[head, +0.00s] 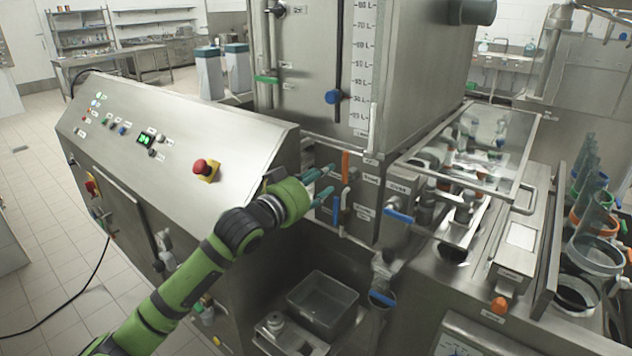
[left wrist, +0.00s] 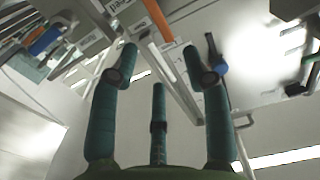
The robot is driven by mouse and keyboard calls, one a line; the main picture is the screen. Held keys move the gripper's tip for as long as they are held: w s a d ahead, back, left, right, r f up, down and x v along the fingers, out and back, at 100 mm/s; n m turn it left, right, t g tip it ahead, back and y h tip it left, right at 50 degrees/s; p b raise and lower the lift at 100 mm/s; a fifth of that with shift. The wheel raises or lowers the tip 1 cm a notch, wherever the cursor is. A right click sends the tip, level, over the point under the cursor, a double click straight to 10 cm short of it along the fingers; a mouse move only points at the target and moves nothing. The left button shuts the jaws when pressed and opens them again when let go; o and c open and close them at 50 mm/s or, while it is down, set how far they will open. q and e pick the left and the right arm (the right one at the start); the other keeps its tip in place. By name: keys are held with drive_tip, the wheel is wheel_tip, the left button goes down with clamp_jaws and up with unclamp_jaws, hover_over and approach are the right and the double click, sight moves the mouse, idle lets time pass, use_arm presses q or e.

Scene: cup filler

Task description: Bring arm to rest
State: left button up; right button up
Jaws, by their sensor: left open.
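My left arm comes in from the lower left in the head view, green with dark joints. My left gripper (head: 322,184) is in front of the valves below the steel tank, its teal fingers pointing right. In the left wrist view, the fingers of this gripper (left wrist: 160,75) are spread apart with nothing between them. An orange handle (head: 345,167) is just beyond the fingertips, and it also shows in the left wrist view (left wrist: 157,18). I cannot tell whether the fingertips touch it. My right gripper is not seen.
A blue handle (head: 335,209) hangs beside the fingers. The steel control panel (head: 240,135) with a red emergency button (head: 205,168) is left of the gripper. The tank (head: 415,70) stands behind. A grey plastic bin (head: 323,301) is below. Glass tubes (head: 597,235) stand at the right.

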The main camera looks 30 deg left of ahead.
use_arm(q)
drive_tip(key=shift+s, duration=0.55)
